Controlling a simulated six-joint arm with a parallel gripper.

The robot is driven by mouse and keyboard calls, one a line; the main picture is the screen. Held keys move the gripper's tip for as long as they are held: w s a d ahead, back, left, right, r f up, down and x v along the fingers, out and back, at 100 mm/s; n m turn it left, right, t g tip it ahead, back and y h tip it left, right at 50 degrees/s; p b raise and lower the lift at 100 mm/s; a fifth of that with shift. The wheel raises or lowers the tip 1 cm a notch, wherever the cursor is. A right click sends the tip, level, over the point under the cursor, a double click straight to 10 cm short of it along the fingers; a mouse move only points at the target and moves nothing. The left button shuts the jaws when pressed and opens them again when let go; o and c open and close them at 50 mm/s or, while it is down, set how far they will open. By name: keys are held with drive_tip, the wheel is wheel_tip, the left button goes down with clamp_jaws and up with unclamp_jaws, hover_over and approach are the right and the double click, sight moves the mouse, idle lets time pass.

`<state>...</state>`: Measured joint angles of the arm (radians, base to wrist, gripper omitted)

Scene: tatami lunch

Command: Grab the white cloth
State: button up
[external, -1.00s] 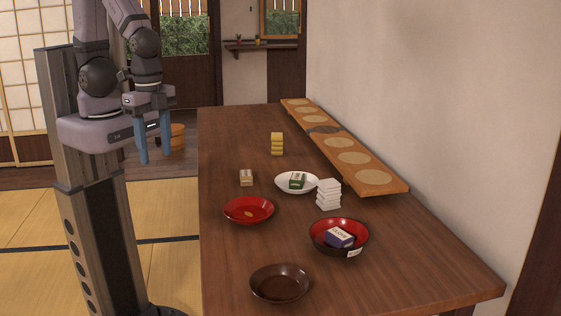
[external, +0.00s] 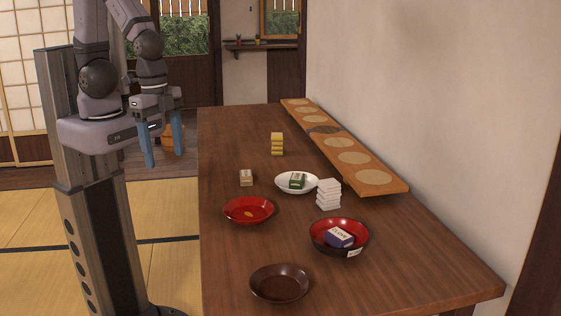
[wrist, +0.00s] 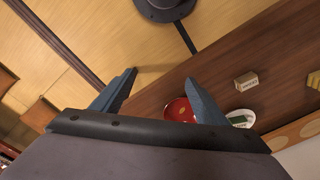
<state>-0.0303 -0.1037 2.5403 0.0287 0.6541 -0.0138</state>
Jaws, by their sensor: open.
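A white layered stack (external: 328,194), which may be the folded white cloth, stands on the wooden table (external: 235,260) just right of a white dish (external: 283,188). I cannot tell its material for sure. In the wrist view I do not make out the stack. My gripper (external: 164,158) is open and empty, fingers pointing down, off the table's left edge and well apart from the stack. Its two blue fingers (wrist: 160,77) show spread in the wrist view.
A green-and-white box (external: 297,181) lies in the white dish. A red plate (external: 248,210), a small beige block (external: 246,178), a yellow stack (external: 277,144), a red bowl (external: 324,227) with a purple box (external: 339,238), a dark bowl (external: 279,285) and a long board (external: 394,184) share the table.

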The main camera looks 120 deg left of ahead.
drive_tip(key=w+a+f+n+t+y+b, duration=0.1)
drive_tip(key=w+a+f+t+b, duration=0.15)
drive_tip(key=w+a, duration=0.5)
drive_tip(key=w+a+f+t+y+b, duration=0.1)
drive_tip(key=w+a+f+t+b, duration=0.2)
drive_tip(key=w+a, duration=0.5)
drive_tip(key=t+b, duration=0.3)
drive_tip(key=t, duration=0.4)
approach(326, 181)
drive_tip(key=d+x, duration=0.1)
drive_tip(key=x, duration=0.2)
drive_tip(key=shift+w+a+n, duration=0.3)
drive_tip(key=shift+w+a, duration=0.05)
drive_tip(key=shift+a, duration=0.55)
drive_tip(key=shift+w, duration=0.1)
drive_tip(key=shift+d+p+x, duration=0.2)
drive_tip(key=shift+p+x, duration=0.2)
drive_tip(key=shift+x, duration=1.4)
drive_tip(key=shift+d+p+x, duration=0.15)
drive_tip(key=shift+p+x, duration=0.25)
drive_tip(key=shift+x, duration=1.35)
drive_tip(key=shift+f, duration=0.2)
drive_tip(key=c, duration=1.1)
